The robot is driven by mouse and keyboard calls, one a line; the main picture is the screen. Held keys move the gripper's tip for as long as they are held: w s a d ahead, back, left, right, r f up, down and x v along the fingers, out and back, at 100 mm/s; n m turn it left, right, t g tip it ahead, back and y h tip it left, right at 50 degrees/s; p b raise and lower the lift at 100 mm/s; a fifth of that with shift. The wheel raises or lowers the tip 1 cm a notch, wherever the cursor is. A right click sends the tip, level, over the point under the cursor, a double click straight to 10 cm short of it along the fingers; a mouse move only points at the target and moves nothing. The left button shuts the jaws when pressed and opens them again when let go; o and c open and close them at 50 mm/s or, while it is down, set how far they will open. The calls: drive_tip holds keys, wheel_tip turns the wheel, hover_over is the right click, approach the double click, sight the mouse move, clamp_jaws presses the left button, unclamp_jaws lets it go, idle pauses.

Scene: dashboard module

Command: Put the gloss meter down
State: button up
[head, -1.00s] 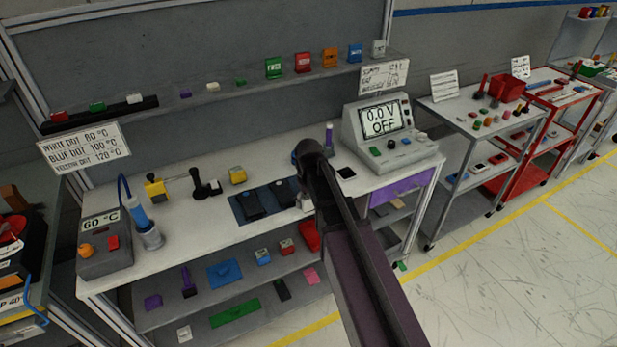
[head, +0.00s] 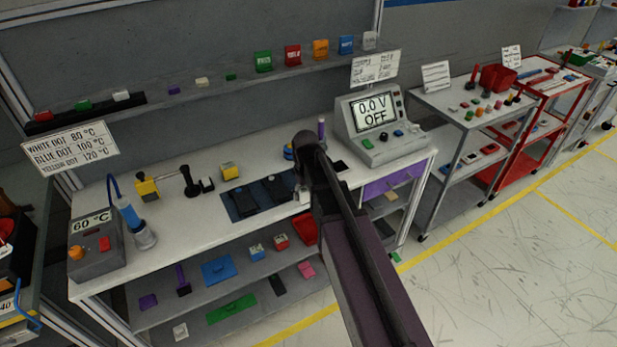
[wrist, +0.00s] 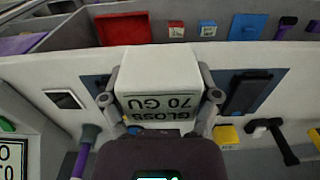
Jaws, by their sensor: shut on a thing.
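The gloss meter (wrist: 158,72) is a white box with an upside-down "GLOSS 70 GU" label in the wrist view. My gripper (wrist: 160,98) is shut on it, one finger on each side. In the head view only a small pale part of the gloss meter (head: 303,197) shows below my gripper, at the right end of the blue mat (head: 229,211) on the workbench (head: 185,232). My arm hides the rest. I cannot tell whether its underside touches the bench.
Two dark items lie on the mat. A meter console (head: 375,128) reading "0.0 V OFF" stands to the right, a yellow block (head: 230,172) to the left. A heater box (head: 95,245) stands at the left end. The bench front left of the mat is clear.

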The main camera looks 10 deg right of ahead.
drive_tip(key=shift+s+d+r, duration=0.1)
drive_tip(key=shift+s+d, duration=0.1)
drive_tip(key=shift+d, duration=0.8)
drive_tip(key=w, duration=0.5)
drive_tip(key=w+d+f, duration=0.1)
drive_tip(key=w, duration=0.3)
drive_tip(key=w+d+b, duration=0.1)
drive_tip(key=w, duration=0.4)
drive_tip(key=shift+w+f, duration=0.2)
drive_tip(key=shift+w, duration=0.15)
drive_tip(key=shift+w, duration=0.45)
drive_tip(key=shift+w+f+b, duration=0.2)
drive_tip(key=shift+w+b, duration=0.1)
drive_tip(key=shift+b, duration=0.05)
drive_tip(key=shift+s+f+b, duration=0.15)
drive_tip(key=shift+f+b, duration=1.45)
drive_tip(key=shift+f, duration=0.2)
